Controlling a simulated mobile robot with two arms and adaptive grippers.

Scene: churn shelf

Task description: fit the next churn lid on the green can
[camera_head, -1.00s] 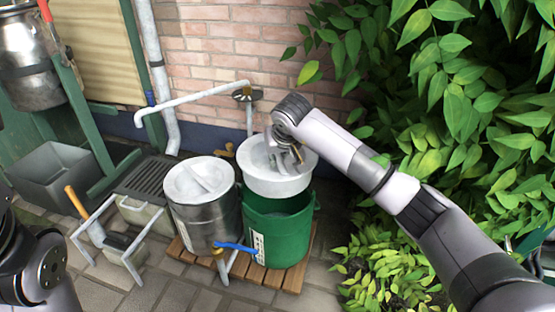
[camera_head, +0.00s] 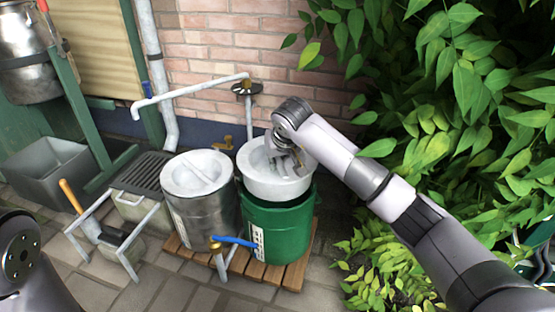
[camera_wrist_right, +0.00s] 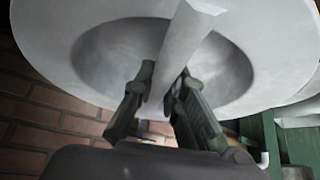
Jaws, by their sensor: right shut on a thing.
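The green can (camera_head: 285,232) stands on a wooden pallet in the head view. A pale grey churn lid (camera_head: 268,186) is over its mouth, with its lower edge at the can's rim. I cannot tell whether it is fully seated. My right gripper (camera_head: 284,160) is above the lid, shut on its raised bar handle. In the right wrist view the gripper's fingers (camera_wrist_right: 166,92) pinch the bar across the dished lid (camera_wrist_right: 245,65). The right arm hides part of the lid's far right side. My left gripper is out of view; only part of my left arm shows at lower left.
A metal can (camera_head: 207,212) with its own lid (camera_head: 196,173) stands close left of the green can. A blue-handled tap (camera_head: 232,241) is in front. A grey pipe (camera_head: 190,94) runs behind. Leaves (camera_head: 445,110) crowd the right. The pallet (camera_head: 292,272) has bare slats in front.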

